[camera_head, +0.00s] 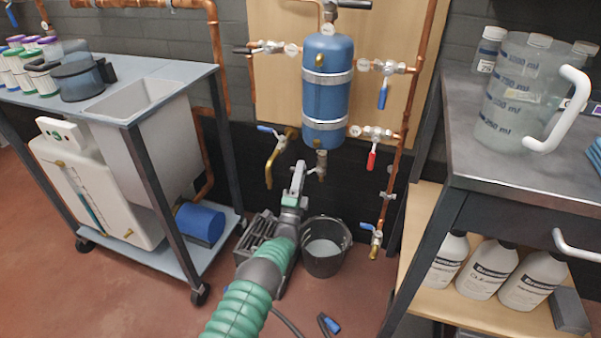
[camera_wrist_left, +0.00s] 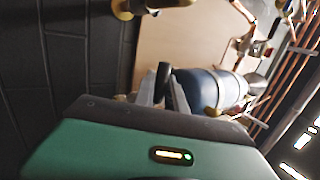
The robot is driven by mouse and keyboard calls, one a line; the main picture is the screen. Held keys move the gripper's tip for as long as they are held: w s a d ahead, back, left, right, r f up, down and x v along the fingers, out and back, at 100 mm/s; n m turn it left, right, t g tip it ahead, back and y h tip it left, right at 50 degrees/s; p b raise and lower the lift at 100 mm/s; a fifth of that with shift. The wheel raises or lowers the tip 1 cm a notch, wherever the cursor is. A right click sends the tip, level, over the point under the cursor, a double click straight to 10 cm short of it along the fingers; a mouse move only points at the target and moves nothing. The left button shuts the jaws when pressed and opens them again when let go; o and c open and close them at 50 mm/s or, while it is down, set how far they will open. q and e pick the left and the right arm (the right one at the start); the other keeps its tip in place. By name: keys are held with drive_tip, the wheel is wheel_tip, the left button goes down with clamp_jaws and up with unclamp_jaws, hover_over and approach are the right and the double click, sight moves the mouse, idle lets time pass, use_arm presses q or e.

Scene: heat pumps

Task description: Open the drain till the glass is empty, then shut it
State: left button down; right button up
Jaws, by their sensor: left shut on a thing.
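The blue vessel (camera_head: 326,92) with silver bands hangs on the wall panel; it also shows in the left wrist view (camera_wrist_left: 212,88). Under it is the drain valve (camera_head: 321,162) with a brass outlet pointing down. My left gripper (camera_head: 298,174) is just left of this valve, shut on its dark handle, which shows between the fingers in the left wrist view (camera_wrist_left: 163,74). The fingers partly hide the handle, so I cannot tell its exact angle. A black bucket (camera_head: 341,268) stands on the floor below with greyish liquid in it. I cannot make out a glass on the vessel or its level.
A brass pipe with a blue-handled valve (camera_head: 275,155) is left of my gripper. Red (camera_head: 371,158) and blue (camera_head: 382,95) valve handles are to the right. A cart (camera_head: 160,75) stands left, a bench with a measuring jug (camera_head: 515,120) right. Copper pipes frame the panel.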

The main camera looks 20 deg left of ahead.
use_arm(q)
drive_tip(key=shift+d+f, duration=0.1)
drive_tip(key=shift+f, duration=0.15)
drive_tip(key=c, duration=1.5)
unclamp_jaws()
drive_tip(key=shift+o, duration=0.6)
drive_tip(key=shift+r, duration=0.1)
drive_tip(key=shift+s+p, duration=0.35)
drive_tip(key=shift+p, duration=0.15)
drive_tip(key=p+v, duration=0.6)
drive_tip(key=v, duration=1)
drive_tip(key=shift+f, duration=0.25)
